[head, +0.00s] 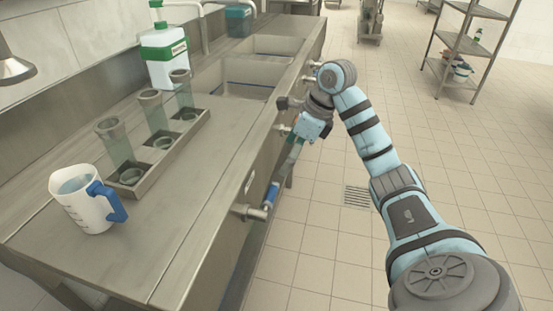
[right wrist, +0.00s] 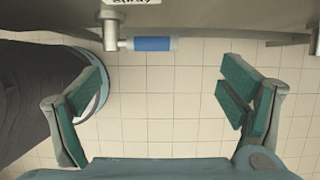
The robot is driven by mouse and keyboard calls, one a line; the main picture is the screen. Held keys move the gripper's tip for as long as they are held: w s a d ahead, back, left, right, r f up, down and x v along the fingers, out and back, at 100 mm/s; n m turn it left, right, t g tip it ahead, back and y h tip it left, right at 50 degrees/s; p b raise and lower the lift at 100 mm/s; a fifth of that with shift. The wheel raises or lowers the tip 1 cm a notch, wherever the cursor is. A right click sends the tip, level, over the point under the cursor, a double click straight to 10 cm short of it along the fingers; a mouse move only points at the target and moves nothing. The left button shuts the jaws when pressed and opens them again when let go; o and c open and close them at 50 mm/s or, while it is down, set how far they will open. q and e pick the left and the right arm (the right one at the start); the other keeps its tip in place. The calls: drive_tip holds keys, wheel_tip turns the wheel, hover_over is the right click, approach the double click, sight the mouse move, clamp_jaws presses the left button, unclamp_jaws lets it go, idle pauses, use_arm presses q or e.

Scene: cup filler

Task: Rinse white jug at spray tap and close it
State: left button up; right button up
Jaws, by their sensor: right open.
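The white jug (head: 82,203) with a blue handle stands upright on the steel counter at the left of the head view, with some liquid visible inside. A lever with a blue sleeve (head: 271,194) sits on a valve on the counter's front; it also shows in the right wrist view (right wrist: 152,44), below a partly cut-off label. My right gripper (head: 298,137) is open and empty in front of the counter, beyond the blue lever in the head view. In the right wrist view, its green-padded fingers (right wrist: 167,95) are apart with floor tiles between them. My left gripper is out of view.
A rack (head: 190,135) with several clear tubes stands behind the jug. A white-and-green bottle (head: 164,55) and sink basins (head: 235,80) are farther back. More valves (head: 283,129) line the counter front. A shelf stands far right; the floor is open.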

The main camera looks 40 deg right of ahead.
drive_tip(key=b, duration=0.4)
approach(271, 192)
wheel_tip(271, 192, down, 2)
drive_tip(key=x, duration=0.6)
drive_tip(key=shift+w+a+b, duration=0.25)
drive_tip(key=shift+w+b, duration=0.05)
drive_tip(key=shift+w, duration=0.15)
drive_tip(key=shift+a+f, duration=0.1)
drive_tip(key=shift+f, duration=0.2)
drive_tip(key=shift+s, duration=0.15)
drive_tip(key=shift+c, duration=1.3)
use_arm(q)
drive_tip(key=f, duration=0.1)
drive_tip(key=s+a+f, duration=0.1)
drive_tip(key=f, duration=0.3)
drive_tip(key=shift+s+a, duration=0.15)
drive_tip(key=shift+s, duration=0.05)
use_arm(e)
drive_tip(key=c, duration=1.1)
drive_tip(key=shift+o, duration=0.2)
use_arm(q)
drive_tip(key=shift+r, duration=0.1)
